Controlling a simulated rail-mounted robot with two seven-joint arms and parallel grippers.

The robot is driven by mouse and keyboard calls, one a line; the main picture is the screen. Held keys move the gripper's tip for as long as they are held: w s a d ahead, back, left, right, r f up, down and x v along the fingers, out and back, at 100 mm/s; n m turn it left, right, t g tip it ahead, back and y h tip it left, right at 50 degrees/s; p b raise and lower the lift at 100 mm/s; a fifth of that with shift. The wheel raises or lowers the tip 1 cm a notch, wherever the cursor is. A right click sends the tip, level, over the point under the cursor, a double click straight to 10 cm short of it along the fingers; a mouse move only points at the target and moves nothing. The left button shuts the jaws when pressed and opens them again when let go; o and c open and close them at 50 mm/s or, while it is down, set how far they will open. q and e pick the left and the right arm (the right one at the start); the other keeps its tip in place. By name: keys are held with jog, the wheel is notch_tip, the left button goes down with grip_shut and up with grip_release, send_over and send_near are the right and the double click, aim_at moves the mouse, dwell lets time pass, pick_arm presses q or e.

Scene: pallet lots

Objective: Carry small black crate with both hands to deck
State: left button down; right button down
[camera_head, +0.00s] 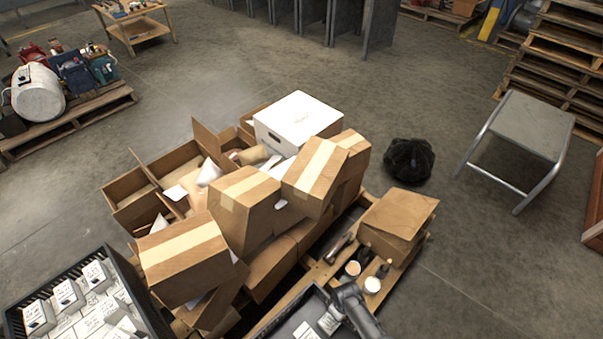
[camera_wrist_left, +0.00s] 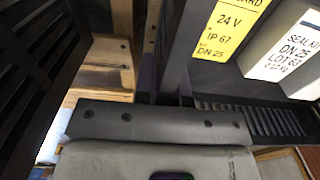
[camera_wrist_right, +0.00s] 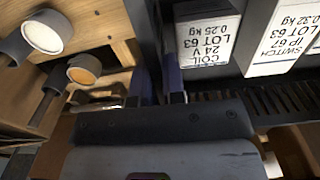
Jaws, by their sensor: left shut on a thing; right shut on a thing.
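The small black crate (camera_head: 284,313) is at the bottom centre of the head view, cut off by the lower edge, with white labelled boxes inside. My right gripper (camera_head: 347,294) is at its right side. In the right wrist view the right gripper (camera_wrist_right: 160,88) is shut on the crate's dark wall (camera_wrist_right: 148,28), beside labelled white boxes. In the left wrist view my left gripper (camera_wrist_left: 165,88) is shut on the crate's opposite wall (camera_wrist_left: 180,45), beside a yellow-labelled box. The left gripper is outside the head view. I cannot tell which surface is the deck.
A larger black crate (camera_head: 125,277) of white boxes stands at bottom left. Cardboard boxes (camera_head: 184,260) are heaped on a wooden pallet (camera_head: 310,277), with cups (camera_head: 372,285) near the right gripper. A black bag (camera_head: 408,160) and grey step stool (camera_head: 528,125) stand right, with free floor between.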

notch_tip(320, 180, up, 25)
jog(key=p, duration=2.4)
jog(key=shift+f, duration=0.2)
jog(key=shift+w+d, duration=0.1)
jog(key=shift+d, duration=0.1)
